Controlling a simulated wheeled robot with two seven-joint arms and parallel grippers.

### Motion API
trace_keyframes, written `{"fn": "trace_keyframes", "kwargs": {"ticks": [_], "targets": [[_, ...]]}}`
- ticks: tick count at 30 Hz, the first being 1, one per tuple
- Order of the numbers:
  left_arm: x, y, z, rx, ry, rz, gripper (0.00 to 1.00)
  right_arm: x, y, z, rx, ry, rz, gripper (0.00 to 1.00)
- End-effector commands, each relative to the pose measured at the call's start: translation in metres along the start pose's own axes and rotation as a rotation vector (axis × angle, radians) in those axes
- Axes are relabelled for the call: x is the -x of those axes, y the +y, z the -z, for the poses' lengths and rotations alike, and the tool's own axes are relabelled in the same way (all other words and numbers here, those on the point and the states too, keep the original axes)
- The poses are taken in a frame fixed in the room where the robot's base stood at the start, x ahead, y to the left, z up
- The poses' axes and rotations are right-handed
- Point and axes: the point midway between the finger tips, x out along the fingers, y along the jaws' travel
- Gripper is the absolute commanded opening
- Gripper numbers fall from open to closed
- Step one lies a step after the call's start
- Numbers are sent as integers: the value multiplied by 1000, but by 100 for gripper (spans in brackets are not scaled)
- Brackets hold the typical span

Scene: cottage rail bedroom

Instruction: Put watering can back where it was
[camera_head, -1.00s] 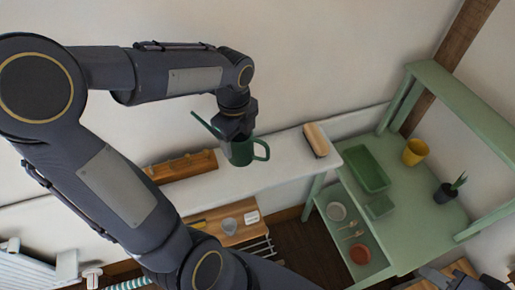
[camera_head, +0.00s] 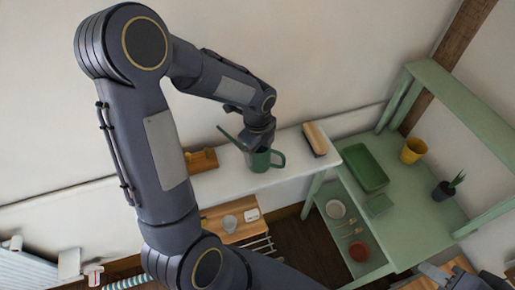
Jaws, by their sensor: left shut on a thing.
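The dark green watering can (camera_head: 262,161) has a long spout to the upper left and a handle loop on its right. My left gripper (camera_head: 260,142) is shut on its top from above. The can looks upright and appears over the white shelf (camera_head: 228,178); I cannot tell whether it touches the shelf. My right gripper (camera_head: 462,280) shows only partly at the bottom right edge, and its jaws cannot be made out.
A wooden peg rack (camera_head: 203,160) is left of the can, partly behind my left arm. A brush-like block (camera_head: 316,139) lies at the shelf's right end. The green bench (camera_head: 420,205) on the right holds a green tray (camera_head: 365,168), yellow pot (camera_head: 413,150) and potted plant (camera_head: 446,188).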

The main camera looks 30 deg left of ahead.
Motion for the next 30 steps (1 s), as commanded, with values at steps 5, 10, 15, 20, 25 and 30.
{"fn": "trace_keyframes", "kwargs": {"ticks": [5, 10, 15, 20, 25, 30], "targets": [[-4, 0, 0, 0, 0, 1, 27, -3, 2, -2, 0, 0, 0, 36], [-3, 0, 0, 0, 0, -1, 83, -2, 1, -1, 0, 0, 0, 36], [-3, 0, 0, 0, 0, -1, 84, -2, 1, -1, 0, 0, 0, 36], [1, 0, 0, 0, 0, 0, 84, 0, 0, 0, 0, 0, 0, 36], [20, -1, 0, 1, -1, 5, 84, 0, 0, 0, 0, 0, 0, 36], [58, -1, 0, 1, -1, 6, 84, -1, 0, 0, 0, 0, 0, 36]]}}
